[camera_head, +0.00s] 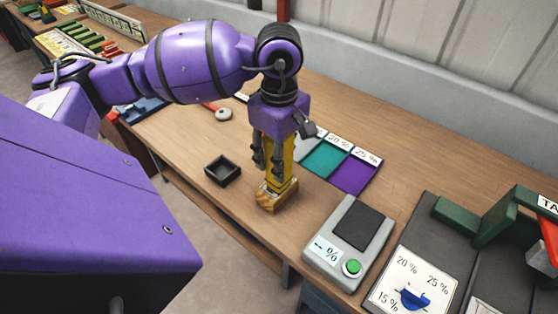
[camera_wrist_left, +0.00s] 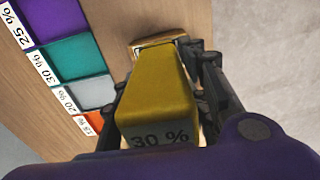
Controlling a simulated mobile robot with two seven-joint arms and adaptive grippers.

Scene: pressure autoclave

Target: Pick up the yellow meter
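The yellow meter (camera_head: 286,163) stands upright on a small wooden block (camera_head: 270,200) on the bench. In the left wrist view the meter (camera_wrist_left: 160,85) shows a "30 %" marking on its near end, and part of the wooden block (camera_wrist_left: 165,42) shows beyond it. My left gripper (camera_head: 267,165) points down over the meter. Its dark fingers lie along two opposite sides of the meter and appear closed against it. Exact contact is partly hidden. The wooden block appears to rest on the bench. My right gripper is out of view.
A small black tray (camera_head: 223,171) lies left of the block. Colored labelled pads (camera_head: 325,158) lie behind it. A grey device (camera_head: 348,243) with a green button stands at right, beside a dial panel (camera_head: 413,285). Bare bench (camera_head: 340,110) lies toward the wall.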

